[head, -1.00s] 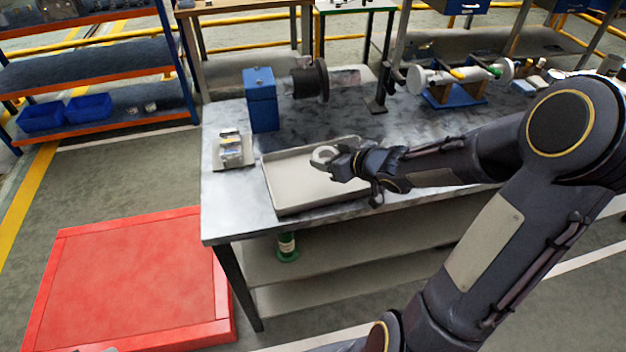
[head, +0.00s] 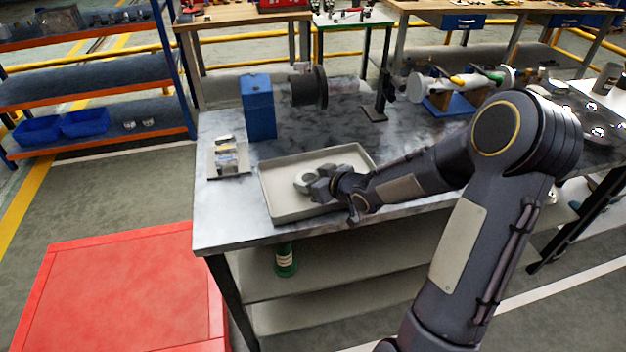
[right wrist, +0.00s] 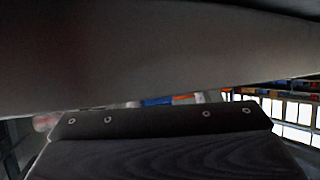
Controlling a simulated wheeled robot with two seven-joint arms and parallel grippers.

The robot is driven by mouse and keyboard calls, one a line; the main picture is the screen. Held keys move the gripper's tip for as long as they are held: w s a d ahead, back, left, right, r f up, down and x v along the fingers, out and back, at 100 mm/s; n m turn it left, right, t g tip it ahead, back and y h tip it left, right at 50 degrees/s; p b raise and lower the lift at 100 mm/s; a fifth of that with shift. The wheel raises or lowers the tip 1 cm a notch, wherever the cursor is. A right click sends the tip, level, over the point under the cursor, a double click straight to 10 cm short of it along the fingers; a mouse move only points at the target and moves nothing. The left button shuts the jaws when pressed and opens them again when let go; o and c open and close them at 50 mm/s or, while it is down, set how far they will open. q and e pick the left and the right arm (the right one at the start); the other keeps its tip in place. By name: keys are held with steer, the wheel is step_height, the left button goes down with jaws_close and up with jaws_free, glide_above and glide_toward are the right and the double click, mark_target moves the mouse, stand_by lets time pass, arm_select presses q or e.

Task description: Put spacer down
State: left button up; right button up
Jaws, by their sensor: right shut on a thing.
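The spacer (head: 305,184) is a small pale grey ring at the tip of my right gripper (head: 316,185). The gripper is shut on it, over the left half of a shallow pale tray (head: 277,209) on the metal-topped workbench. I cannot tell whether the spacer touches the tray floor. In the right wrist view a large grey surface fills the top and a dark gripper part fills the bottom; the spacer cannot be made out there. My left gripper is not in view.
A blue block (head: 259,108) and a dark round flanged part (head: 309,88) stand behind the tray. A small plate with metal parts (head: 228,158) lies to its left. A red platform (head: 130,290) is on the floor at front left. The tray's left front looks bare.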

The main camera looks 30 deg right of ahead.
steer(key=shift+f, duration=0.15)
steer(key=o, duration=1.1)
steer(key=shift+r, duration=0.3)
steer(key=p+v, duration=0.4)
steer(key=v, duration=0.8)
steer(key=shift+f, duration=0.1)
steer(key=s+r+m+g+h, duration=0.3)
steer(key=s+r+m+h, duration=0.15)
steer(key=s, duration=0.35)
steer(key=s+a+g+y, duration=0.1)
steer(key=s+a, duration=0.2)
steer(key=s, duration=0.1)
steer(key=s+a+g+y, duration=0.1)
steer(key=s+a+y, duration=0.1)
steer(key=s+a, duration=0.2)
steer(key=s+a+r+g+y, duration=0.1)
steer(key=s+a+y, duration=0.1)
steer(key=s+a, duration=0.2)
steer(key=shift+y, duration=0.25)
